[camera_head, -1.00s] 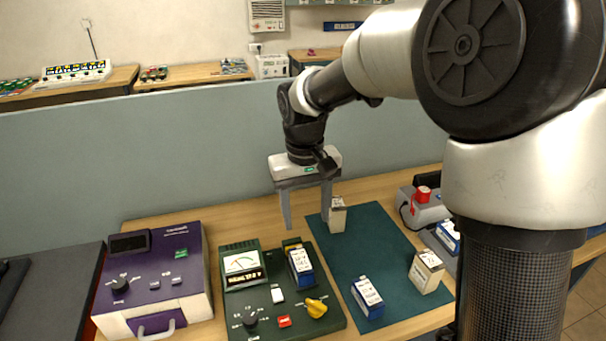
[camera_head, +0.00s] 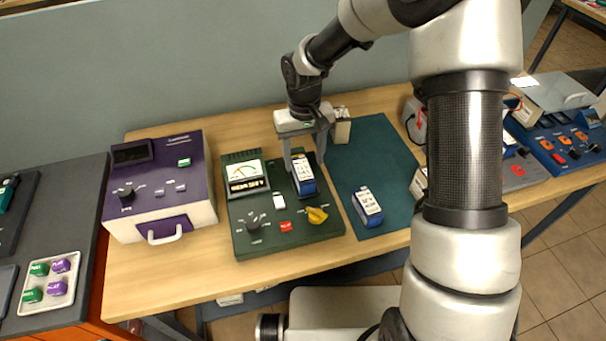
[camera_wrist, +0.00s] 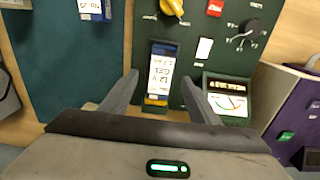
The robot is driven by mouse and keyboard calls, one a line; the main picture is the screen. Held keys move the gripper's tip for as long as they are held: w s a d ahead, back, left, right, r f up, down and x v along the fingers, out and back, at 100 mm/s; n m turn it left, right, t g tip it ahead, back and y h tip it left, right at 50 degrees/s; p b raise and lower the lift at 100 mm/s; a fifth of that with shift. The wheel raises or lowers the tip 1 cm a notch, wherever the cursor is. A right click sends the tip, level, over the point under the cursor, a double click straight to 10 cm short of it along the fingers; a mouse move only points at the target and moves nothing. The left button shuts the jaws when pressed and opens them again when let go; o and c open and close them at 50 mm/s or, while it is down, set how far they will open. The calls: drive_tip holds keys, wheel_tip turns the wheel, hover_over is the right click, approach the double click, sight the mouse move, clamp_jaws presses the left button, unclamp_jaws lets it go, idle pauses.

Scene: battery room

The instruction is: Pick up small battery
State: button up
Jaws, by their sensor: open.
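A small blue battery with a white label (camera_head: 304,178) stands in the slot of the dark green tester (camera_head: 262,238). It also shows in the wrist view (camera_wrist: 161,74), between my fingers. A similar small blue-and-white battery (camera_head: 367,206) stands on the teal mat (camera_head: 385,150); part of it shows at the top of the wrist view (camera_wrist: 92,8). My gripper (camera_head: 305,166) is open and empty, pointing down over the tester's battery, with one finger on each side of it. I cannot tell whether the fingers touch it.
A beige battery (camera_head: 342,128) stands on the mat just behind my gripper. Another beige battery (camera_head: 419,183) is partly hidden by my arm. A purple device (camera_head: 165,200) stands left of the tester. The wooden table front (camera_head: 190,265) is clear.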

sight(303, 169)
drive_tip(key=shift+w+a+f+p, duration=0.1)
drive_tip(key=shift+f+p, duration=0.05)
drive_tip(key=shift+f, duration=1.2)
drive_tip(key=shift+w+f+p, duration=0.1)
drive_tip(key=shift+f+p, duration=0.05)
drive_tip(key=shift+f, duration=1.15)
clamp_jaws()
